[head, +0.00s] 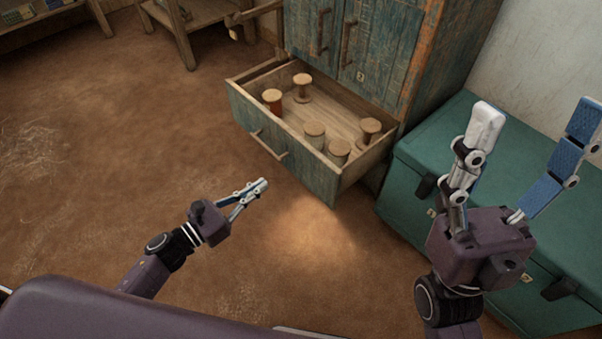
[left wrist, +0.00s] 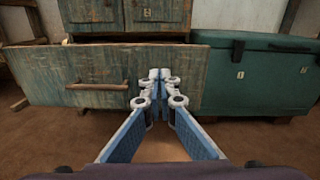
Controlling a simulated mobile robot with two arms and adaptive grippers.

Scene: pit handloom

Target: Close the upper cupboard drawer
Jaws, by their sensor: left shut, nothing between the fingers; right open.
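The cupboard drawer (head: 284,150) is pulled well out of the blue-green wooden cupboard (head: 376,48). Several wooden spools (head: 302,86) stand inside it. Its front has a wooden bar handle (head: 268,146). My left gripper (head: 262,184) is shut and empty, in front of and apart from the drawer front in the head view. In the left wrist view the shut fingertips (left wrist: 160,76) point at the drawer front (left wrist: 60,78), right of its handle (left wrist: 97,87); contact cannot be told. My right gripper (head: 536,116) is open and empty, raised in front of the green chest.
A green chest (head: 452,150) stands right of the drawer and also shows in the left wrist view (left wrist: 262,82). A wooden stand (head: 180,28) is behind at the left. The brown floor (head: 100,150) is clear at left and in front.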

